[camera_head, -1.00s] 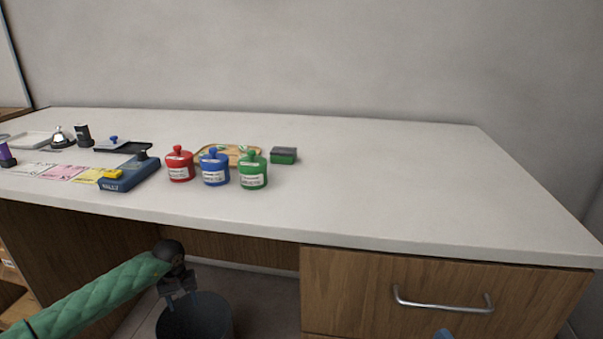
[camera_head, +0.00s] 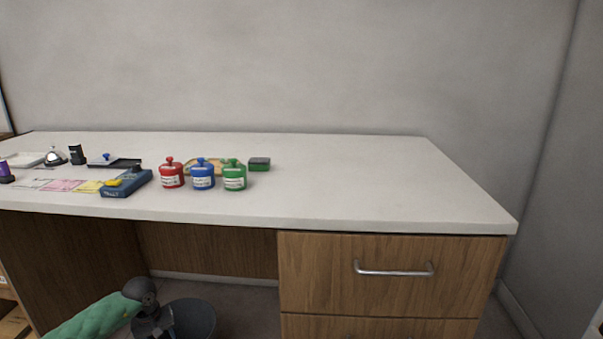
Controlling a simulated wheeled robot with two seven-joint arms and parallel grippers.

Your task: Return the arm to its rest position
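My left arm, in a green quilted sleeve, comes in at the lower left of the head view. My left gripper (camera_head: 158,325) is low, below the counter top and in front of the dark bin. It is dark and partly cut off by the bottom edge, so its fingers are unclear. I see nothing held in it. My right gripper is not in view.
The dark bin (camera_head: 193,318) stands on the floor under the counter (camera_head: 360,190). A drawer handle (camera_head: 394,272) juts out at right.

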